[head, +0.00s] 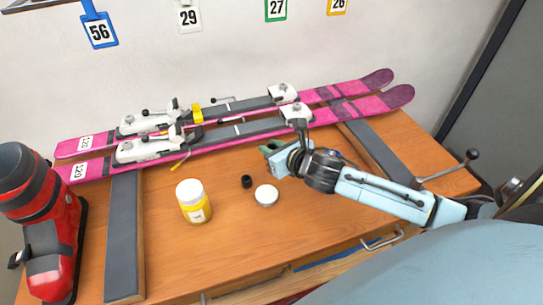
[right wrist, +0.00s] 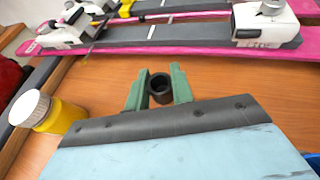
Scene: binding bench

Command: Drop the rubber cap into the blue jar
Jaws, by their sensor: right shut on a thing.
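My right gripper (head: 272,150) is over the bench, close to the near ski. In the right wrist view, its green fingers (right wrist: 159,92) are shut on a small black hollow cylinder, the rubber cap (right wrist: 160,88). The head view does not clearly show this cap, as the gripper hides it. Another small black piece (head: 246,181) lies on the bench top, left of and below the gripper. No blue jar can be made out. A jar with a yellow body and white lid (head: 193,201) stands further left; it also shows in the right wrist view (right wrist: 50,115). My left gripper is not in view.
A round, flat white-topped tin (head: 266,196) sits beside the loose black piece. Two pink skis (head: 222,138) with white bindings lie across the back. A red boot (head: 48,230) stands at the left. A blue edge (head: 380,243) shows at the front drawer. The front-middle bench top is clear.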

